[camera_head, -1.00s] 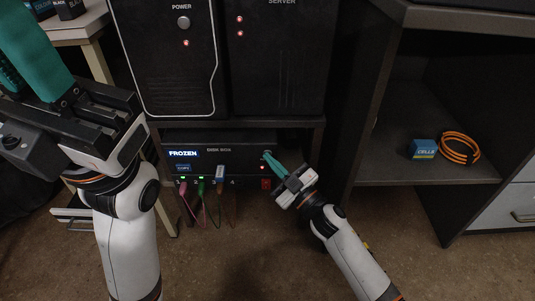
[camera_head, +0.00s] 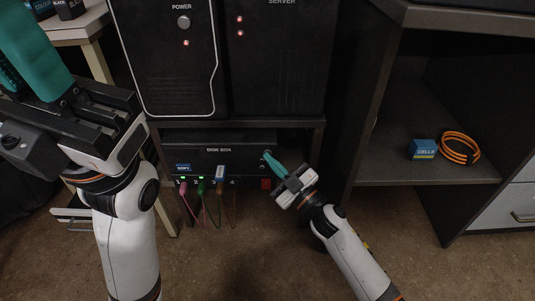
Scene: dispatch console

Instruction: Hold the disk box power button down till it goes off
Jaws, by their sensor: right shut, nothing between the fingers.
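The black disk box (camera_head: 245,155) sits in the low bay under the two towers. Its front is dark: no lit display and no red light show beside its power button. The button, at the box's right end, is mostly hidden behind my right fingertips. My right gripper (camera_head: 267,155) is shut and empty, its teal fingertips at the button; I cannot tell how hard they touch. My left gripper (camera_head: 35,60) is large at the upper left, away from the box; its fingertips are out of clear view.
Below the box is a strip with green lights (camera_head: 202,178), plugged cables and a red switch (camera_head: 266,184). A tower with a POWER button (camera_head: 184,22) and a server (camera_head: 278,60) stand above, red lights on. A blue box (camera_head: 423,149) and orange cable coil (camera_head: 459,148) lie on the right shelf.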

